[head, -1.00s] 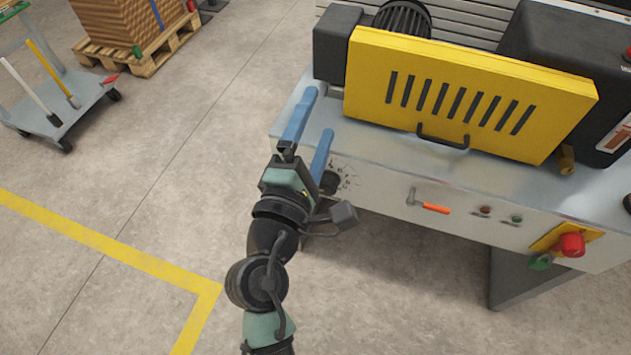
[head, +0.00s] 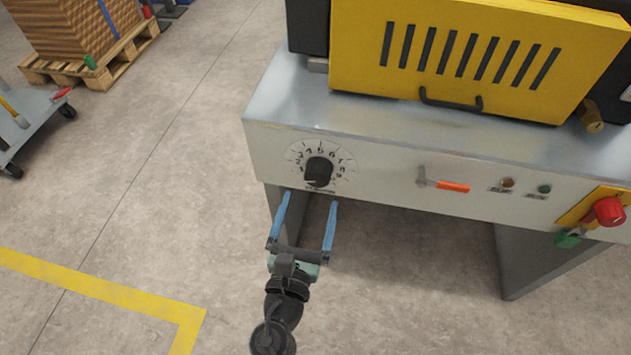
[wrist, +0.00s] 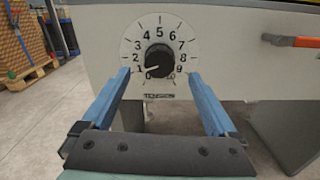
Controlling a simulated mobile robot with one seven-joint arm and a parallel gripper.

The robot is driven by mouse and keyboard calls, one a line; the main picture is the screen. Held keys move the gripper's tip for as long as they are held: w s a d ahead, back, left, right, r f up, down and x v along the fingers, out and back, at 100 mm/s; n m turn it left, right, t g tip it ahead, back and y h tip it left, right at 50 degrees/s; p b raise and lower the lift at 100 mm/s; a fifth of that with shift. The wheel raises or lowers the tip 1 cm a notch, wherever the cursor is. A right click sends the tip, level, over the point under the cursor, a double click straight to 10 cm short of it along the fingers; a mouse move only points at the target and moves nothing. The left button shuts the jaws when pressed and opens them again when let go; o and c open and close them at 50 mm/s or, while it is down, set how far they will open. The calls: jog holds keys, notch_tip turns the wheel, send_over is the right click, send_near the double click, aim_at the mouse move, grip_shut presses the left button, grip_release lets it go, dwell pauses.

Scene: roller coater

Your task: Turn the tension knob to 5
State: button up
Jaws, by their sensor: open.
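The tension knob (head: 319,171) is a round black knob on a white numbered dial (head: 343,153) at the left end of the machine's front panel. In the wrist view the knob (wrist: 159,60) carries a white pointer mark aimed to the lower left, near the 1; the 5 is at the top of the dial. My gripper (head: 310,198) is open and empty, just below and in front of the knob in the head view. In the wrist view its blue fingers (wrist: 158,73) stand on either side of the lower dial, apart from the knob.
Right of the dial are an orange-handled lever (head: 443,185), small buttons (head: 544,189) and a red emergency stop (head: 609,211). A yellow slotted guard (head: 470,60) sits above. The floor left of the machine is clear up to a cart (head: 30,120) and a loaded pallet (head: 95,65).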

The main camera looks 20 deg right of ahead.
aim_at(316, 180)
jog(key=b+x, duration=0.1)
jog(key=x, duration=0.5)
jog(key=shift+w+d, duration=0.25)
jog(key=c, duration=1.4)
